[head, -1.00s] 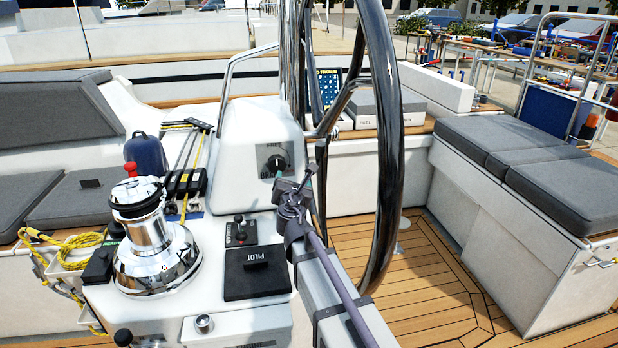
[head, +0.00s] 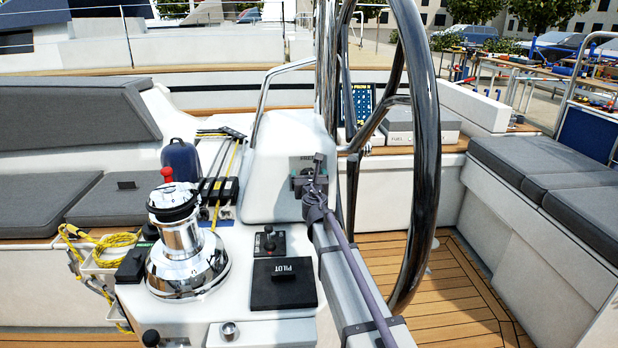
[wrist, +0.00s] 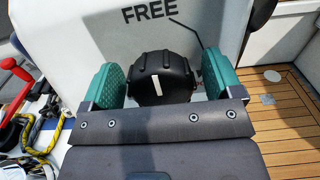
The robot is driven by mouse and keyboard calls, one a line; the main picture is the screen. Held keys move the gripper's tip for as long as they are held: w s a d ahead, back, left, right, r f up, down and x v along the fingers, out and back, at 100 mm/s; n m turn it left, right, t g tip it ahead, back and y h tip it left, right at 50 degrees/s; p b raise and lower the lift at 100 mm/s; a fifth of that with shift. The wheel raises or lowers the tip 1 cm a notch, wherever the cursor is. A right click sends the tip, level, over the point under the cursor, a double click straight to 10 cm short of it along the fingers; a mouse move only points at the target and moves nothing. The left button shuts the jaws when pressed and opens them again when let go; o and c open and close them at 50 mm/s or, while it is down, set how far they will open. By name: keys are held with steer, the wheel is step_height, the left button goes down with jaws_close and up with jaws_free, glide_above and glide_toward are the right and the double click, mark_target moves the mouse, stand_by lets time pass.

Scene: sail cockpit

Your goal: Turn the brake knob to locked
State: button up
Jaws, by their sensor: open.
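My gripper (wrist: 164,72) is open, with one teal finger on each side of the knob. In the head view my gripper (head: 308,184) covers most of the knob. The other label is mostly hidden.
The large dark steering wheel (head: 420,150) stands just right of my arm. A chrome winch (head: 187,255) and the PILOT cover (head: 284,283) are on the console to the left and front. A grab rail (head: 262,105) rises beside the pedestal.

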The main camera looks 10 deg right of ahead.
steer(key=c, duration=0.9)
steer(key=shift+m, duration=0.4)
steer(key=m, duration=0.4)
steer(key=shift+d, duration=0.1)
steer(key=m, duration=0.3)
steer(key=m+h, duration=0.1)
steer(key=m, duration=0.2)
steer(key=shift+s+d+f+g, duration=0.1)
steer(key=shift+g, duration=0.2)
steer(key=m+p, duration=0.1)
steer(key=m, duration=0.6)
steer(key=shift+f, duration=0.1)
steer(key=m, duration=0.3)
steer(key=m+g, duration=0.1)
steer(key=m, duration=0.2)
steer(key=shift+f+m, duration=0.2)
steer(key=shift+m, duration=0.2)
